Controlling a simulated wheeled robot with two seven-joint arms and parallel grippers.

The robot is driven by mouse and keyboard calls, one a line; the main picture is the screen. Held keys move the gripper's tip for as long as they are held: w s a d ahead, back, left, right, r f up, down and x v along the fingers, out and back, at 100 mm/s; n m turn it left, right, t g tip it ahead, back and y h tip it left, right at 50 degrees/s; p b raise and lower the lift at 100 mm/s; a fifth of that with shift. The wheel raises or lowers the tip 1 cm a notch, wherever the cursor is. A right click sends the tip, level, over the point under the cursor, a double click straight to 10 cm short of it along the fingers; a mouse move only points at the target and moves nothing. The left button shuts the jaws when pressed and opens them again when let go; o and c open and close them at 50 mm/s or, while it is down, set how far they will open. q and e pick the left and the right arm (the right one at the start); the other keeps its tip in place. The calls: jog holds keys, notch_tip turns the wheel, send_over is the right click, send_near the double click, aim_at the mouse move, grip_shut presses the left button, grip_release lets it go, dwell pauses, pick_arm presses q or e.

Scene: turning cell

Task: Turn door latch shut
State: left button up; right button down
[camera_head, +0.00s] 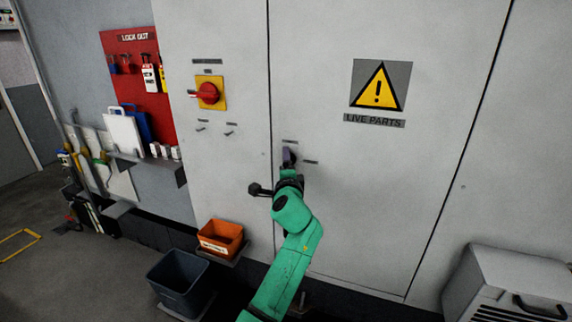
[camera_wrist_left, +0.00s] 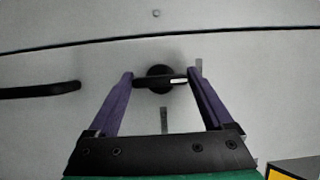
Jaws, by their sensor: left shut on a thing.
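The door latch (camera_wrist_left: 160,79) is a black knob with a short bar and a white mark at one end, on the pale cabinet door (camera_head: 345,200). My left gripper (camera_wrist_left: 161,74), with purple fingers, is shut on the latch, one finger at each end of the bar. In the head view the left gripper (camera_head: 289,157) is at the door just right of the seam and hides the latch. My right gripper is out of view.
A black handle (camera_wrist_left: 40,90) is beside the latch in the wrist view. A red rotary switch (camera_head: 208,93) is on the left panel, a warning sign (camera_head: 380,85) on the door. An orange bin (camera_head: 220,238), a dark bin (camera_head: 180,283) and a grey unit (camera_head: 510,285) stand low.

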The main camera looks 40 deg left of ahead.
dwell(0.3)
pick_arm(q)
jog(key=o, duration=1.1)
jog(key=shift+o, duration=0.2)
jog(key=b+v, duration=0.4)
jog(key=v, duration=1)
jog(key=shift+s+d, duration=0.2)
